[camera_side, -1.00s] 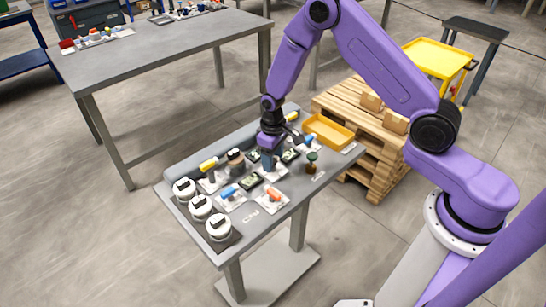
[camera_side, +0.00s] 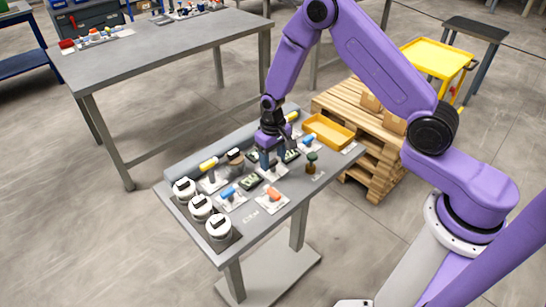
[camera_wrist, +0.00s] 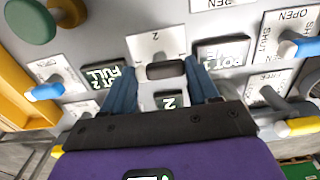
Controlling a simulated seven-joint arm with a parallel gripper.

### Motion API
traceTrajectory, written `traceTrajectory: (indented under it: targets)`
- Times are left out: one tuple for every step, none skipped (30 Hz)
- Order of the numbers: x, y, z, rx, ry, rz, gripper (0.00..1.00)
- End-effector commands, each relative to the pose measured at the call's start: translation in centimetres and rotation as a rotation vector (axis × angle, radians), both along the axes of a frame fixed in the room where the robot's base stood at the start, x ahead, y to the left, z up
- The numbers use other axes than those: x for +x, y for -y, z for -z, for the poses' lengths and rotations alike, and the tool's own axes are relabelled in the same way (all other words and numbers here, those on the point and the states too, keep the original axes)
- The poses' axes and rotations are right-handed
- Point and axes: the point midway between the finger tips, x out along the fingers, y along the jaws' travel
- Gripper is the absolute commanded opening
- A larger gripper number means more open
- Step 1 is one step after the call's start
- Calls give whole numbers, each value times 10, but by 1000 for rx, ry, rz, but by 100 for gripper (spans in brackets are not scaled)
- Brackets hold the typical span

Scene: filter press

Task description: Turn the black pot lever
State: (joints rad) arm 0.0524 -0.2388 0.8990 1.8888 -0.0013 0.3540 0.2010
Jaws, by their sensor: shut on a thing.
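The black pot lever (camera_wrist: 166,70) lies across a white plate (camera_wrist: 152,46) marked with small digits in the wrist view. The two blue fingers of my gripper (camera_wrist: 162,82) stand on either side of the lever, shut on its ends. In the side view my gripper (camera_side: 267,158) points down at the middle of the panel table and hides the lever. A small display (camera_wrist: 172,100) just below the lever shows a 2.
Displays reading POT 2 FULL (camera_wrist: 105,73) and POT (camera_wrist: 222,52) flank the lever. Blue-handled levers (camera_wrist: 45,92) and a green knob (camera_wrist: 30,20) stand nearby. Three white round pots (camera_side: 200,207) stand at the table's left end; a yellow tray (camera_side: 328,132) lies at its far right.

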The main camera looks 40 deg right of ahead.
Motion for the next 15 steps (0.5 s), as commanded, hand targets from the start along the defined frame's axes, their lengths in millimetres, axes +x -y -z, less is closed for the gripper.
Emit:
traceTrajectory:
  targets:
    - [0, 0, 0, 1, 0, 6, 29]
    - [0, 0, 0, 1, 0, 6, 29]
    - [0, 0, 0, 1, 0, 6, 29]
    - [0, 0, 0, 1, 0, 6, 66]
    - [0, 0, 0, 1, 0, 6, 76]
    - [0, 0, 0, 1, 0, 5, 85]
    - [0, 0, 0, 1, 0, 5, 85]
    - [0, 0, 0, 1, 0, 5, 85]
    - [0, 0, 0, 1, 0, 4, 85]
    - [0, 0, 0, 1, 0, 4, 85]
    - [0, 0, 0, 1, 0, 4, 85]
    - [0, 0, 0, 1, 0, 3, 85]
    - [0, 0, 0, 1, 0, 3, 85]
    - [0, 0, 0, 1, 0, 3, 85]
    - [0, 0, -1, 1, 0, 3, 85]
